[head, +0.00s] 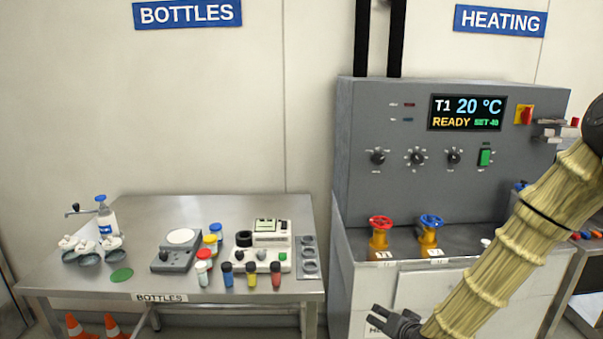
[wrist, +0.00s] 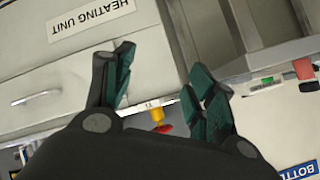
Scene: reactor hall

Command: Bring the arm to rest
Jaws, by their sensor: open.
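My arm, in a pale yellow ribbed sleeve (head: 510,240), reaches from the right edge of the head view down to the bottom middle. My gripper (head: 378,320) is at its end, low in front of the heating unit (head: 450,150) and right of the bottles table (head: 150,283). In the wrist view my gripper (wrist: 160,85) has its two green-padded fingers spread apart with nothing between them. The heating unit's label (wrist: 92,18) shows upside down beyond the fingers.
A red valve (head: 380,225) and a blue valve (head: 430,225) stand on the heating unit's ledge. The bottles table carries a scale (head: 178,250), several small bottles, a white device (head: 262,245) and a pump bottle (head: 106,217). Orange cones (head: 112,327) stand below it.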

